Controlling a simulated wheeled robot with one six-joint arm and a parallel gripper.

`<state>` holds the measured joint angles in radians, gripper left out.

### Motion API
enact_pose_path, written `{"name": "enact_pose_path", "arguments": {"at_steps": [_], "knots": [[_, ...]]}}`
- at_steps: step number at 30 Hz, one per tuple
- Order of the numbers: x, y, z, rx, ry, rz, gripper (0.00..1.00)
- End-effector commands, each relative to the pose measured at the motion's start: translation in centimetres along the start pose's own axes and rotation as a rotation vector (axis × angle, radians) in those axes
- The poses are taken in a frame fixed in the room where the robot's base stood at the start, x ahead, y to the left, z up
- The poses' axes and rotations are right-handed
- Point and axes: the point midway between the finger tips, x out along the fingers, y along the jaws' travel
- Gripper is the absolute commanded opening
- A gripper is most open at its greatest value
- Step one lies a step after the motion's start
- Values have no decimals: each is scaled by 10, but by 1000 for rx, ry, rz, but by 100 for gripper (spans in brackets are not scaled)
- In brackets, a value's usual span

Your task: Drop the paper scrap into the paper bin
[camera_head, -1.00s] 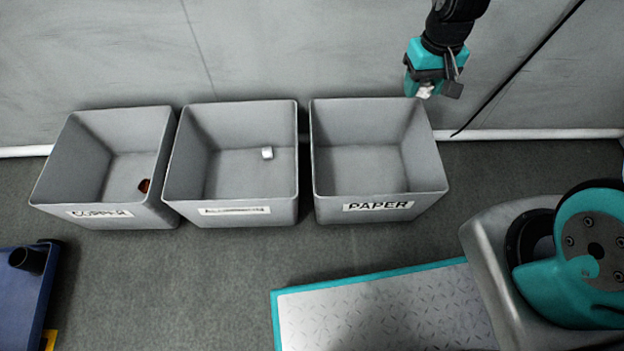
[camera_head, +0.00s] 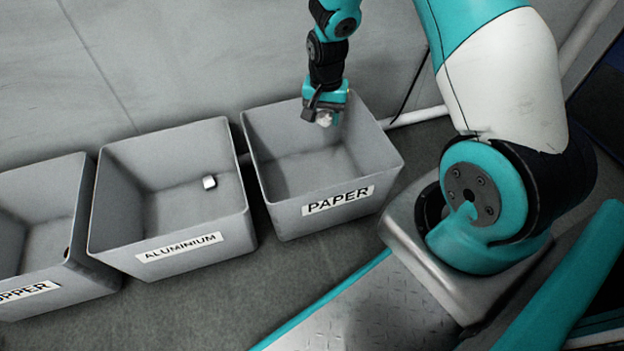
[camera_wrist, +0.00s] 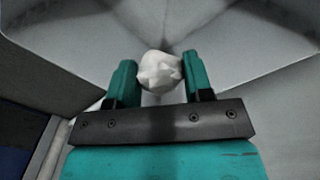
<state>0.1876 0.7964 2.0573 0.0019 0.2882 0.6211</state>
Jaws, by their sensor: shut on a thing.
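My gripper (camera_head: 322,115) is shut on a crumpled white paper scrap (camera_head: 325,120). In the wrist view the paper scrap (camera_wrist: 159,72) sits between the two teal fingers of my gripper (camera_wrist: 158,82). The grey paper bin (camera_head: 342,213) carries a PAPER label on its front. My gripper appears over the back right part of this bin's opening, pointing down. Grey bin walls (camera_wrist: 240,45) fill the far part of the wrist view. The exact height of the scrap relative to the rim is hard to tell.
The aluminium bin (camera_head: 182,262) stands left of the paper bin with a small silvery piece (camera_head: 209,182) inside. The copper bin (camera_head: 70,290) is at the far left, partly cut off. A grey wall (camera_head: 170,50) rises behind the bins.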

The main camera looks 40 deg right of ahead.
Motion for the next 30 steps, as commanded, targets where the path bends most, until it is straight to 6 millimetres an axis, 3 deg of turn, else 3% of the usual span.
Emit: {"name": "enact_pose_path", "arguments": {"at_steps": [12,24,25,28,30], "knots": [[49,-1,1,-5,0,0,25],[53,-1,1,-6,0,0,25],[53,-1,1,-6,0,0,54],[53,-1,1,-6,0,0,76],[53,-1,1,-6,-1,1,76]]}}
